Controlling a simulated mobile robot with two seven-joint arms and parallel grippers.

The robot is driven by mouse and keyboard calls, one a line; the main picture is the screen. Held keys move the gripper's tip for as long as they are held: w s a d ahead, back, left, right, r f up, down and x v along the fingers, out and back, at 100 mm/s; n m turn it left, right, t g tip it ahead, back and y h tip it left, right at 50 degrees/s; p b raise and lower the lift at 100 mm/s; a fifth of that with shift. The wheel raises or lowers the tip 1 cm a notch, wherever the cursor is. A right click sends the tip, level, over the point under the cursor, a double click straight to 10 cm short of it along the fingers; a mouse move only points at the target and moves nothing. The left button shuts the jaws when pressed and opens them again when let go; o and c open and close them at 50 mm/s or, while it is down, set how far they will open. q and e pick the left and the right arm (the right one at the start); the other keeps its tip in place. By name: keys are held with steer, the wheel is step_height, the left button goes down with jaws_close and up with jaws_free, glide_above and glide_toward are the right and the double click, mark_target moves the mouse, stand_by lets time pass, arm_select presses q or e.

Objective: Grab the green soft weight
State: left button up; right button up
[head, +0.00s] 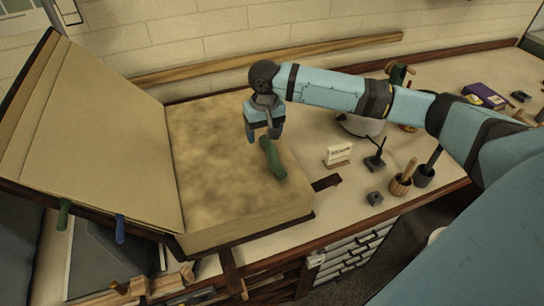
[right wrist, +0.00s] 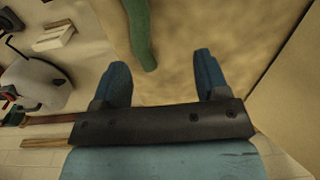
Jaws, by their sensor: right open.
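The green soft weight (head: 274,160) is a short, slightly bent roll lying on the mottled tan page of the large open book (head: 215,150). My right gripper (head: 262,137) is open and empty above the page, just behind the weight's far end. In the right wrist view the weight (right wrist: 140,35) lies ahead of the two blue fingertips (right wrist: 160,60), nearer the left finger and apart from both. Its other end is cut off by the top edge. My left gripper is not in view.
Another green piece (head: 63,214) and a blue piece (head: 120,229) are at the raised cover's lower edge. Right of the book stand a white block (head: 338,156), a dark stand (head: 375,162) and a wooden cup (head: 400,186). A pale pot (head: 360,124) is behind my right arm.

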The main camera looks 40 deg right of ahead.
step_height(320, 180, up, 2)
steer(key=d+m, duration=0.1)
steer(key=d, duration=0.2)
glide_above(272, 152)
steer(key=f, duration=0.8)
steer(key=shift+s+a+f+p, duration=0.1)
steer(key=shift+s+a+p, duration=0.25)
steer(key=shift+s+p, duration=0.05)
steer(key=shift+w+d+f+p, duration=0.1)
steer(key=shift+f+p, duration=0.1)
steer(key=shift+f, duration=0.7)
steer(key=shift+w+d+f+p, duration=0.1)
steer(key=shift+d+f+p, duration=0.1)
steer(key=shift+f, duration=0.65)
steer(key=shift+w+d+f+p, duration=0.1)
steer(key=shift+f+p, duration=0.1)
steer(key=shift+f, duration=0.7)
steer(key=c, duration=1.2)
steer(key=shift+r, duration=0.1)
